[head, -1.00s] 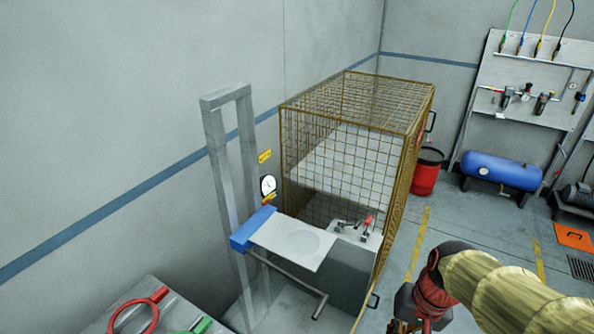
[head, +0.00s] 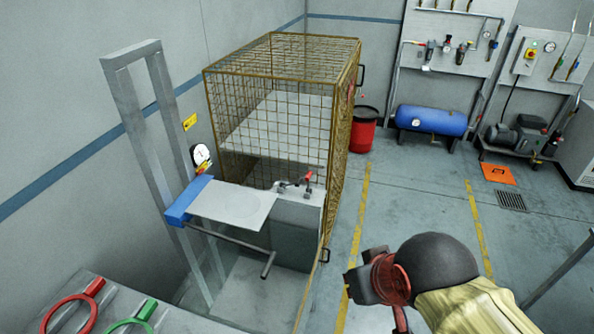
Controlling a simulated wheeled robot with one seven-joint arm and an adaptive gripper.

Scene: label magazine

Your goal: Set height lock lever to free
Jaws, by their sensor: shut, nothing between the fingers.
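A grey upright frame (head: 135,110) with two posts stands by the wall at left. A blue carriage (head: 188,199) sits on it, bearing a pale flat plate (head: 225,205) with a round mark. A dark bar with a bent end (head: 266,262) runs below the plate. A small orange-yellow part (head: 205,168) sits under a round dial (head: 201,155). A small red-tipped handle (head: 308,178) stands on a grey block beside the plate. I cannot tell which is the height lock lever. My gripper (head: 358,284) is shut and empty at lower right, apart from all these.
A brown mesh cage (head: 285,85) stands behind the plate. Red and green rings (head: 130,322) lie on a grey surface at lower left. A red bin (head: 363,133) and blue tank (head: 430,120) stand farther back. Floor with yellow lines (head: 420,205) is open at right.

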